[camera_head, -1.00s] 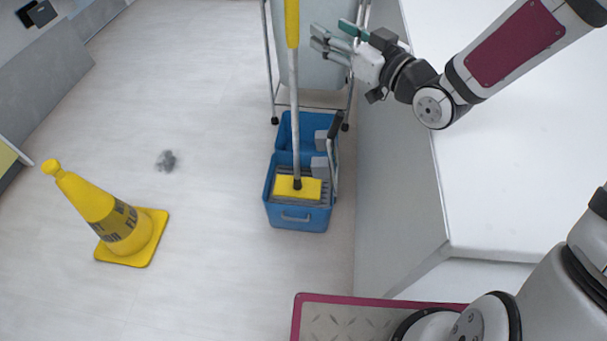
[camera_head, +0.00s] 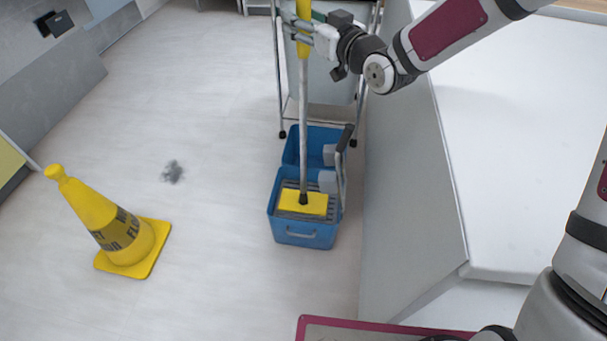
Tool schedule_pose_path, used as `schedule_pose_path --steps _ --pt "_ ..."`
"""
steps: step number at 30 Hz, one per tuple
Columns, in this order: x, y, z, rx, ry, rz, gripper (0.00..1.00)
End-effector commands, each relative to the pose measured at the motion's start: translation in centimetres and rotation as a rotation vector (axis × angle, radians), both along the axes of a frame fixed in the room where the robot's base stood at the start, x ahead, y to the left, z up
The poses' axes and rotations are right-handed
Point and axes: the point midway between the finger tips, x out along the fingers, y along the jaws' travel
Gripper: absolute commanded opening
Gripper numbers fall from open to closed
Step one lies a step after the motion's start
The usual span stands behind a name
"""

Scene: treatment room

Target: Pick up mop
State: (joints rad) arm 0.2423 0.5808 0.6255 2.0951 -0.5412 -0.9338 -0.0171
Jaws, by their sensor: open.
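The mop (camera_head: 303,120) stands nearly upright in the blue bucket (camera_head: 304,236), with a yellow grip at the top, a grey pole and a yellow head (camera_head: 303,203) resting on the bucket's wringer grid. My gripper (camera_head: 299,30) is at the yellow upper part of the handle, coming from the right. Its fingers are open and lie around or beside the handle; I cannot tell whether they touch it. The top of the mop is cut off by the picture's upper edge.
A yellow wet-floor cone (camera_head: 117,231) stands at the left, near a dark floor stain (camera_head: 172,171). A metal-framed cart (camera_head: 330,84) stands behind the bucket. A white counter (camera_head: 520,150) fills the right. Open floor lies between cone and bucket.

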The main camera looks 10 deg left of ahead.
Motion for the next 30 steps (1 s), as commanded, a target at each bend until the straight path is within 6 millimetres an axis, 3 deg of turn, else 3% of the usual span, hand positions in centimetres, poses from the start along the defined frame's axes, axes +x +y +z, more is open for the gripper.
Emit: schedule_pose_path --steps 9,16,26,30 --pt "0.4 0.4 0.0 0.0 0.0 0.0 0.5" --pt "0.4 0.4 0.0 0.0 0.0 0.0 0.0" --pt "0.4 0.4 0.4 0.001 -0.004 0.0 0.0" --pt "0.4 0.4 2.1 0.001 -0.006 0.0 0.0"
